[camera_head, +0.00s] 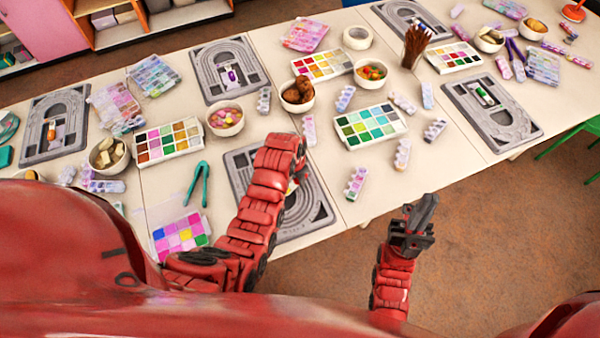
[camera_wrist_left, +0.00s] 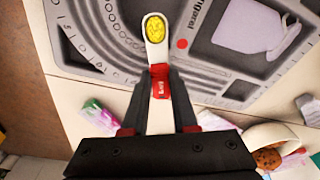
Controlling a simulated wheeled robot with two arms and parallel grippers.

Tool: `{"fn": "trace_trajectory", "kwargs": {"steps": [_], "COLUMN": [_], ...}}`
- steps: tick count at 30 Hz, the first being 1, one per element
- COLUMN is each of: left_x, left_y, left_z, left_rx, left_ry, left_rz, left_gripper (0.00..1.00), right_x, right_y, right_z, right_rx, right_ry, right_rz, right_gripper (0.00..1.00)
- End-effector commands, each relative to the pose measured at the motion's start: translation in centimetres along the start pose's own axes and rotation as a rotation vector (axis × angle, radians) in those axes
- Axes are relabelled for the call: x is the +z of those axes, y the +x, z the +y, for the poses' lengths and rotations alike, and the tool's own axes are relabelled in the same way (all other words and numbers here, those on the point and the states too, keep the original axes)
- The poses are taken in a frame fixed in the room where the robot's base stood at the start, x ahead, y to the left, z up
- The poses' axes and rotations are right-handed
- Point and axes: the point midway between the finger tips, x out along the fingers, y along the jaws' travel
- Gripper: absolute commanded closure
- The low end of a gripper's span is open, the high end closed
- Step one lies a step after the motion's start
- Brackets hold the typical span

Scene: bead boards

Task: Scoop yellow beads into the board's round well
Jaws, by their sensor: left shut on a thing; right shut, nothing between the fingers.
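My left gripper (camera_wrist_left: 160,92) is shut on a small white scoop (camera_wrist_left: 154,70) with a red label. The scoop's bowl is filled with yellow beads (camera_wrist_left: 155,29) and is above the grey bead board (camera_wrist_left: 85,45) in the left wrist view. In the head view this board (camera_head: 240,165) is at the table's near side, partly hidden by my left arm. I cannot make out the round well. In the head view, the left gripper's fingers are mostly hidden by the arm.
A bead palette (camera_head: 163,238) and teal tweezers (camera_head: 197,182) lie left of the board. A bowl of brown pieces (camera_head: 297,97) stands behind it, and bead tubes (camera_head: 356,183) lie to its right. Other boards, bowls and palettes crowd the table.

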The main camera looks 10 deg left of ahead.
Motion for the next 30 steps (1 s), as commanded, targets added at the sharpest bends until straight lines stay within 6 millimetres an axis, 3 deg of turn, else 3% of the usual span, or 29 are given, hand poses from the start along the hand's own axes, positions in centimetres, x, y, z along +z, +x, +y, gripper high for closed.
{"fn": "trace_trajectory", "kwargs": {"steps": [6, 10, 17, 30], "left_x": [0.7, 1.4, 2.0, 2.0], "left_y": [1.4, 0.5, -0.4, -0.8], "left_z": [-0.2, -0.3, -0.2, -0.2], "left_rx": [-0.001, -0.001, 0.001, -0.004], "left_ry": [-0.003, -0.01, -0.012, -0.009], "left_rz": [0.058, 0.18, 0.387, 0.413], "left_gripper": [1.0, 1.0, 1.0, 1.0], "right_x": [0.1, 0.0, 0.3, 0.4], "right_y": [-0.4, 0.0, -1.7, -2.2], "right_z": [0.0, 0.0, -0.1, -0.1], "right_rx": [0.0, 0.0, 0.0, 0.0], "right_ry": [0.0, 0.0, 0.0, 0.0], "right_rz": [0.0, 0.0, 0.0, 0.0], "right_gripper": [1.0, 1.0, 1.0, 1.0]}}
